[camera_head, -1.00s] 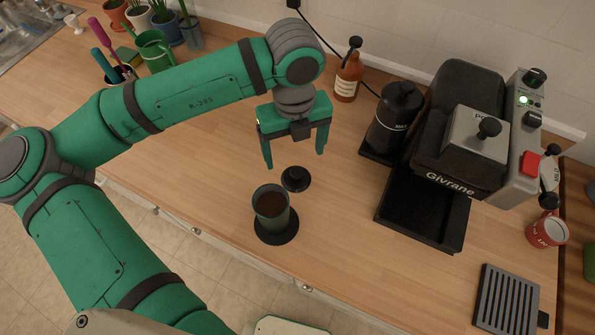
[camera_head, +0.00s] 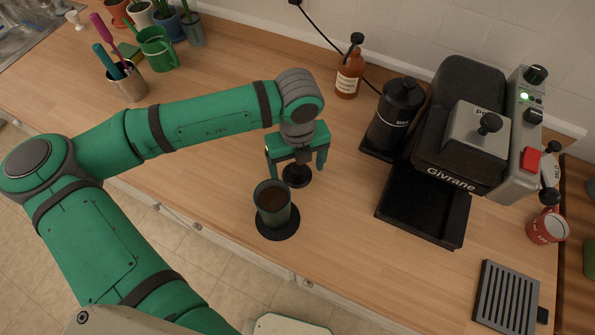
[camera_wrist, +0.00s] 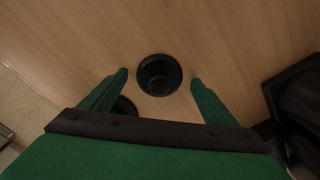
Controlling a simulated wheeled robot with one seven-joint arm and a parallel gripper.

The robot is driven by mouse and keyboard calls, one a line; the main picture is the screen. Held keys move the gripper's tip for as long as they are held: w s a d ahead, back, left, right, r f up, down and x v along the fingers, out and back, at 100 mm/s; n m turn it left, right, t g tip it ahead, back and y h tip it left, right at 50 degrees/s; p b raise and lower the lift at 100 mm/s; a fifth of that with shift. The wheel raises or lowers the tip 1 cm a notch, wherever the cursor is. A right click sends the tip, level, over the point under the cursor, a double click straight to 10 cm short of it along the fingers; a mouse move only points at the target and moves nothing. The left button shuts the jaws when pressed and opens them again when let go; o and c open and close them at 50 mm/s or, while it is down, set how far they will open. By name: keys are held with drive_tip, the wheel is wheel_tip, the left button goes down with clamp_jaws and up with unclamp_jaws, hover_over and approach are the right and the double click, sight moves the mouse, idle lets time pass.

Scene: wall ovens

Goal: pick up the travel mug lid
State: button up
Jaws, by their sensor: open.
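The travel mug lid (camera_head: 296,176) is a small black disc with a raised middle, lying on the wooden counter behind the mug. In the wrist view the lid (camera_wrist: 159,75) shows between and just beyond the fingertips. My gripper (camera_head: 296,168) is open above the lid, with a finger on either side; the wrist view shows both green fingers (camera_wrist: 158,76) apart and nothing held. The green travel mug (camera_head: 272,207) stands upright on a black round base, with dark brown content, just in front of the lid. My gripper partly hides the lid in the head view.
A black coffee machine (camera_head: 459,135) with a drip tray (camera_head: 422,215) stands to the right, beside a black grinder (camera_head: 396,115). A brown bottle (camera_head: 348,78) is at the back. The counter left of the mug is clear.

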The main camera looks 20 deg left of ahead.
drive_tip(key=shift+c, duration=0.4)
drive_tip(key=shift+w+a, duration=0.1)
drive_tip(key=c, duration=1)
drive_tip(key=shift+c, duration=0.2)
